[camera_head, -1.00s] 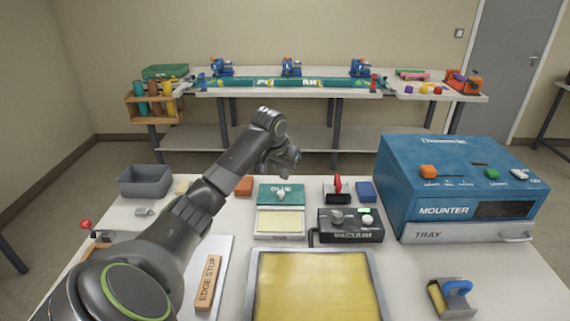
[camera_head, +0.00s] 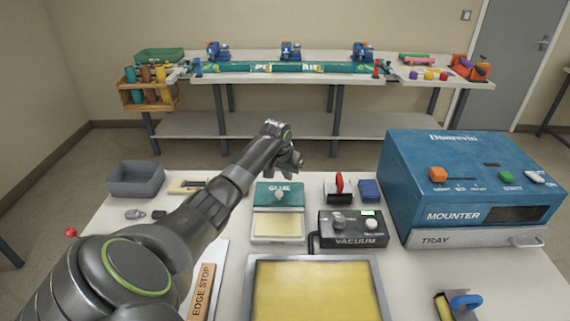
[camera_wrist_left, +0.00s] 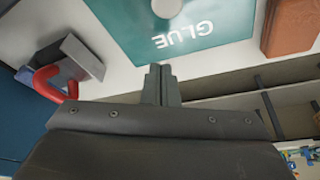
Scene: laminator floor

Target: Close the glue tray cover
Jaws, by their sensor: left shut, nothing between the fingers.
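The glue tray (camera_head: 258,236) stands on the near table with its cream-yellow inside exposed. Its teal cover (camera_head: 266,201), marked GLUE and with a pale round knob (camera_head: 279,194), is at the tray's far side, not over the cream area. The cover also shows large at the top of the left wrist view (camera_wrist_left: 200,25), with part of its knob (camera_wrist_left: 166,7). My left gripper (camera_head: 292,166) is over the table's far edge, just beyond the cover. In the left wrist view its fingers (camera_wrist_left: 157,73) are together and empty, below the GLUE lettering. My right gripper is not in view.
A vacuum box (camera_head: 352,228), a red-handled tool (camera_head: 339,185) and a blue block (camera_head: 369,190) stand right of the tray. The blue mounter (camera_head: 440,180) is farther right. A yellow-surfaced panel (camera_head: 315,290) lies in front. A grey bin (camera_head: 136,180) is at far left.

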